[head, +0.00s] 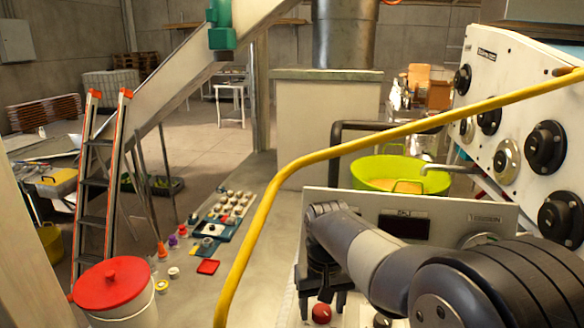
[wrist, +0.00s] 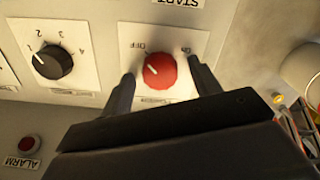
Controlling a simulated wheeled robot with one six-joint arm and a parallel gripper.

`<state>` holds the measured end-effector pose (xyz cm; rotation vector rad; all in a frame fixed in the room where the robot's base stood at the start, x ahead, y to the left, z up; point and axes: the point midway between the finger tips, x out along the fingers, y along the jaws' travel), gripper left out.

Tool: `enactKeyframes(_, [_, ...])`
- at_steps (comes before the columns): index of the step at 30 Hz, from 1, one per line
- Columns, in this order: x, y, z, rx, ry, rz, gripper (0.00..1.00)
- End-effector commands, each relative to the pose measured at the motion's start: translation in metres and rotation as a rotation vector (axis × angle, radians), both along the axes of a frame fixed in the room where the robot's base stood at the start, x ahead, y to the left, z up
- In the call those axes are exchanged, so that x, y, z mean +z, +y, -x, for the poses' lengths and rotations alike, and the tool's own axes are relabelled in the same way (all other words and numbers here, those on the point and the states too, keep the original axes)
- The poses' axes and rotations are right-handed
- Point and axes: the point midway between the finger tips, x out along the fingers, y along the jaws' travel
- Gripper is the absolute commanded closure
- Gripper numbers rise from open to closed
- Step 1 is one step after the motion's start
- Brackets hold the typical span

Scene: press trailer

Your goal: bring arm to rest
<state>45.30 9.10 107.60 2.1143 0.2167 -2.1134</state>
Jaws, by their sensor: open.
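My gripper (wrist: 161,68) is open in the wrist view, with one dark finger on each side of a red rotary knob (wrist: 160,72). The knob's white pointer is towards the OFF label, and the ON label is partly hidden by the right finger. I cannot tell whether the fingers touch the knob. In the head view my arm reaches from the lower right to the left and bends down, with my gripper (head: 322,285) low over a control panel. A red round part (head: 321,313) shows just below it.
A black selector knob (wrist: 52,62) and a red ALARM button (wrist: 28,144) are beside the red knob. A yellow rail (head: 370,142) crosses in front. A white panel with black knobs (head: 546,145) stands right. A lime-green tub (head: 400,175) is behind the arm.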

Motion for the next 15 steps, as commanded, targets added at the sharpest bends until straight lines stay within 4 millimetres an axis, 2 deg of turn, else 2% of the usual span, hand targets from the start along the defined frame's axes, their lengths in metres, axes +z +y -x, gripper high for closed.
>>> enactKeyframes(15, [-0.0021, 0.0, -0.0001, -0.411, 0.0, 0.0, 0.41])
